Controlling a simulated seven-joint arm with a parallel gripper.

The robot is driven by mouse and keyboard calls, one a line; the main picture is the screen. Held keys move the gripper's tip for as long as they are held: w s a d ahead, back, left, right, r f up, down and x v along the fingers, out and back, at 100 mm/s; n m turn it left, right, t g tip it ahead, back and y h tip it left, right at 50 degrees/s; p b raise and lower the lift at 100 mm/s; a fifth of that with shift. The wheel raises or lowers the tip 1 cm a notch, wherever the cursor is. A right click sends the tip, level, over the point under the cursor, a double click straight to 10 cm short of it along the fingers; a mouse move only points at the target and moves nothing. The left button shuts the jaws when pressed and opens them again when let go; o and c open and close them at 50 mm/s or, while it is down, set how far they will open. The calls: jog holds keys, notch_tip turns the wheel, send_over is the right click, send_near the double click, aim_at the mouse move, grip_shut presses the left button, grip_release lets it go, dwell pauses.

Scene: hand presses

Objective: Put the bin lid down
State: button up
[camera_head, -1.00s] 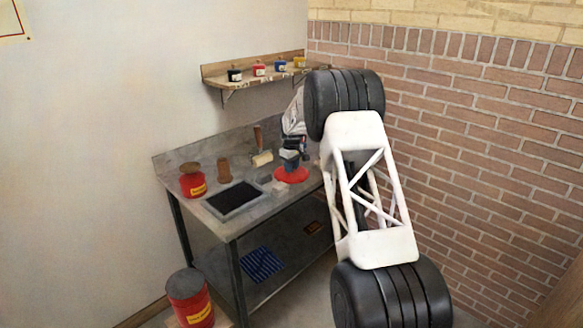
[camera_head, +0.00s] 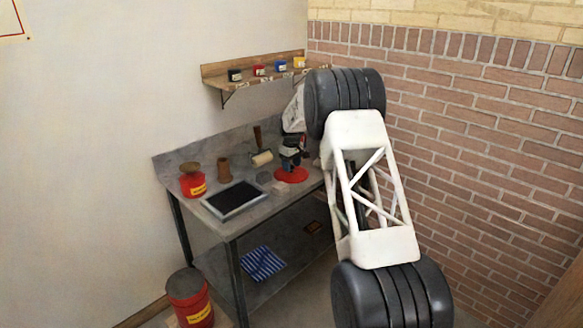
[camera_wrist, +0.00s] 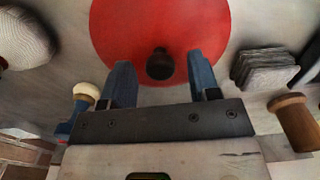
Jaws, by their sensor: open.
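The bin lid, a round red disc (camera_head: 291,175) with a dark knob, lies on the grey bench, near its right end. It also fills the upper middle of the wrist view (camera_wrist: 125,40), its knob (camera_wrist: 160,64) near its lower edge. My gripper (camera_head: 290,155) is over the lid and open. In the wrist view its two blue fingers (camera_wrist: 162,82) stand on either side of the knob, with a gap on each side. I cannot tell how far the fingertips are above the lid. A red bin (camera_head: 190,300) with a yellow label stands on the floor at the bench's left.
A smaller red can (camera_head: 192,182), a brown cylinder (camera_head: 224,169), a dark slab in a pale frame (camera_head: 233,200) and a roller (camera_head: 262,158) are on the bench (camera_head: 215,148). Grey stacked pieces (camera_wrist: 262,68) are beside the lid. A shelf with small pots (camera_head: 257,70) hangs above.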

aim_at(292, 166)
notch_tip(292, 166, up, 11)
dwell(0.5)
dwell(0.8)
jog(key=s+d+r+m, duration=0.1)
jog(key=s+d+r, duration=0.2)
jog(key=s+r, duration=0.45)
jog(key=s+d+r+m, duration=0.1)
jog(key=s+d+r, duration=0.2)
jog(key=s+r, duration=0.5)
jog(key=s+d+r+m+t, duration=0.1)
jog(key=s+d+r, duration=0.2)
jog(key=s, duration=0.8)
jog(key=s+d+r+m, duration=0.2)
jog(key=s+d+r, duration=0.1)
jog(key=s, duration=0.8)
jog(key=s+d+f+m, duration=0.1)
jog(key=s+f, duration=0.2)
jog(key=s, duration=1)
jog(key=s+d+f+m+t, duration=0.1)
jog(key=s+d+f, duration=0.1)
jog(key=s, duration=1.2)
jog(key=s+d+f+m, duration=0.2)
jog(key=s+f, duration=0.2)
jog(key=s, duration=1)
jog(key=shift+s+d+t, duration=0.15)
jog(key=shift+t, duration=0.15)
